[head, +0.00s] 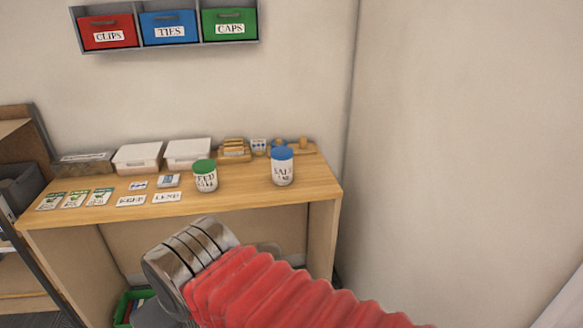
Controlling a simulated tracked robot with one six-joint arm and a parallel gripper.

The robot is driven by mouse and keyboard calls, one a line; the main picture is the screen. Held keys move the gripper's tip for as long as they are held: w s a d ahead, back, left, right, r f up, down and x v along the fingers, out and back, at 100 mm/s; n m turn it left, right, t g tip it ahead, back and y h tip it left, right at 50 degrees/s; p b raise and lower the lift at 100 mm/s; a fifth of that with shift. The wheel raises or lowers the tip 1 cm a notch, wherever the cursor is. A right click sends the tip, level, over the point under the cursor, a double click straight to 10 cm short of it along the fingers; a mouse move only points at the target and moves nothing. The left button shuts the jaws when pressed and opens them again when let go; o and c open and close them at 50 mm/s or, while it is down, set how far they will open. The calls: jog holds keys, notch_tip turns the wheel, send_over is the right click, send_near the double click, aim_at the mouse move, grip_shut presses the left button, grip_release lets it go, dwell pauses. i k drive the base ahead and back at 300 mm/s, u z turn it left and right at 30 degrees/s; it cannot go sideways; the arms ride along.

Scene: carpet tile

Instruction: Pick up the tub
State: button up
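Two white tubs stand upright on the wooden table in the head view. One tub has a green lid (205,176) and dark lettering, and stands near the table's front edge. The other tub has a blue lid (282,167) and a label that seems to read SALT, farther right. My gripper (192,256) is low in the view, in front of the table and apart from both tubs. Its metal wrist and my red-sleeved arm show, but the fingers are hidden or cannot be made out.
The wooden table (245,189) holds two white-lidded boxes, packets, cards and small wooden items behind and left of the tubs. A wall rack (168,29) holds red, blue and green bins. A side wall (465,150) rises right of the table. A green crate (122,308) sits below.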

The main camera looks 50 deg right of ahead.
aim_at(282, 155)
jog(key=i, duration=1)
